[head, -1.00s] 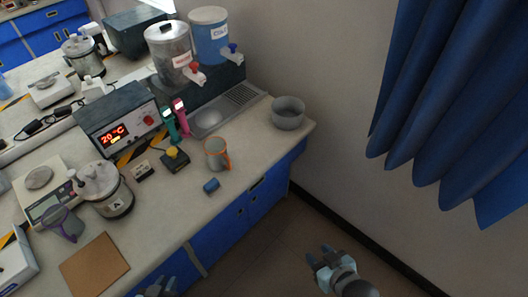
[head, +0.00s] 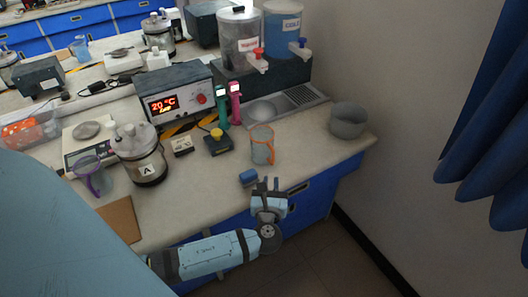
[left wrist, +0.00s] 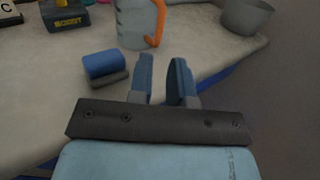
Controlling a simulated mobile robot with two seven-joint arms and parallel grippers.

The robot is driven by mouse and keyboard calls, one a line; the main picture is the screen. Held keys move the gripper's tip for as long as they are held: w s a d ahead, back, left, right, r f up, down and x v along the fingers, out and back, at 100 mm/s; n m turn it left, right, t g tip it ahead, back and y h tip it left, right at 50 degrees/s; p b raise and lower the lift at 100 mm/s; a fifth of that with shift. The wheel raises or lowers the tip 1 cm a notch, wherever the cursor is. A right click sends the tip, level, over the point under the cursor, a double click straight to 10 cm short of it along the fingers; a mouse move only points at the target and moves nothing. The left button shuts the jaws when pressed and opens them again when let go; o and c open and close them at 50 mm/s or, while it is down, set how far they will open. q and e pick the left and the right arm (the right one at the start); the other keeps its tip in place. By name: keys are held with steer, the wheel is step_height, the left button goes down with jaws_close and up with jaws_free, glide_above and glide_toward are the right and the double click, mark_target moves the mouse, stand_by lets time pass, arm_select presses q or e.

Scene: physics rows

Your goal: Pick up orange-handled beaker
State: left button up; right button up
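The orange-handled beaker (head: 262,146) stands upright on the bench, to the right of the small black device with the yellow knob. In the left wrist view the beaker (left wrist: 136,24) is at the top, its orange handle on the right side, its top cut off. My left gripper (head: 266,184) is in front of the bench edge, short of the beaker and apart from it. In the left wrist view the left gripper (left wrist: 163,74) has its two fingers apart with nothing between them. My right gripper is not in view.
A grey bowl (head: 348,121) stands at the right bench corner. A purple-handled beaker (head: 92,177) and a lidded pot (head: 142,158) stand left. A blue curtain (head: 490,110) hangs right.

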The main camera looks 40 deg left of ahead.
mark_target(273, 158)
arm_select(q)
steer(key=x, duration=1.1)
steer(key=shift+w+a+f, duration=0.15)
steer(key=shift+w+f, duration=0.15)
steer(key=shift+f, duration=0.1)
jaws_close()
